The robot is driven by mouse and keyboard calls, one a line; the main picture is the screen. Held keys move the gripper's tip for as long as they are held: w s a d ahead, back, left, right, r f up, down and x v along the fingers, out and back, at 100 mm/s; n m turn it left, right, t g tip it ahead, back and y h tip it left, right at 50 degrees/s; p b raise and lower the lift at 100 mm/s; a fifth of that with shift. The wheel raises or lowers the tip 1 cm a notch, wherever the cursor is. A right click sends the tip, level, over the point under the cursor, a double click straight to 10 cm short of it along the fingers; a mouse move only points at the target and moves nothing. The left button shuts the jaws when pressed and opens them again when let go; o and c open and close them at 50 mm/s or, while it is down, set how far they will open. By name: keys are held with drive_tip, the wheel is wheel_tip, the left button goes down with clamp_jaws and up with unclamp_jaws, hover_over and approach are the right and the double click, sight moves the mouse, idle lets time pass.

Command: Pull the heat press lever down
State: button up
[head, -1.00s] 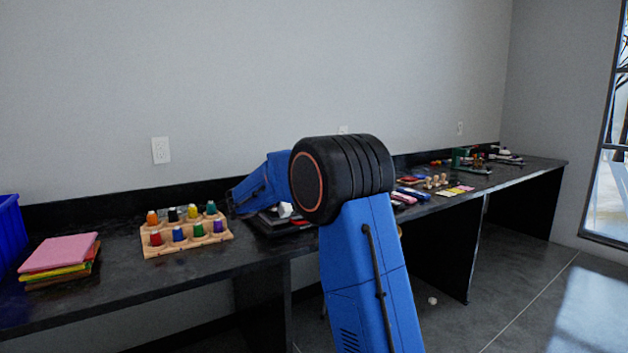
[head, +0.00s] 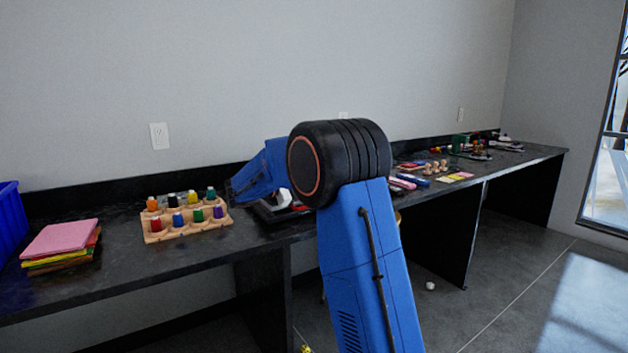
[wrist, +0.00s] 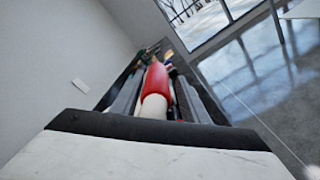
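In the wrist view, a red grip on a pale rod (wrist: 155,82), which looks like the heat press lever, runs away from the camera between the two grey fingers of my gripper (wrist: 158,95). The fingers stand on either side of it, with narrow gaps that look dark, so the gripper looks open around it. In the head view, part of a dark, flat device with a white part, likely the heat press (head: 272,212), shows on the bench. My blue arm and black joint hide most of it, and my gripper is hidden there.
A wooden rack of coloured bottles (head: 187,222), a stack of coloured sheets (head: 62,245) and a blue bin (head: 10,220) stand to the left. Small tools and stamps (head: 435,170) lie to the right.

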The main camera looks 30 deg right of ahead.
drive_tip(key=a, duration=1.7)
drive_tip(key=shift+s+a, duration=0.15)
drive_tip(key=shift+s, duration=0.1)
drive_tip(key=s+d+f+m+y, duration=0.1)
drive_tip(key=s+d+f+y, duration=0.15)
drive_tip(key=s, duration=0.55)
drive_tip(key=s+d+f+m+y, duration=0.1)
drive_tip(key=s+f+y, duration=0.15)
drive_tip(key=s, duration=0.65)
drive_tip(key=s+d+f+m+y, duration=0.15)
drive_tip(key=s+y, duration=0.25)
drive_tip(key=s, duration=0.4)
drive_tip(key=s+a+f+m+t+y, duration=0.2)
drive_tip(key=s+a+f+y, duration=0.2)
drive_tip(key=s, duration=0.6)
drive_tip(key=s+a+f+m+t+y, duration=0.2)
drive_tip(key=s+a+f+y, duration=0.3)
drive_tip(key=s, duration=0.5)
wheel_tip(320, 180, down, 3)
drive_tip(key=shift+s+a+r+m, duration=0.1)
drive_tip(key=shift+s+a+m, duration=0.2)
drive_tip(key=shift+a+m, duration=0.6)
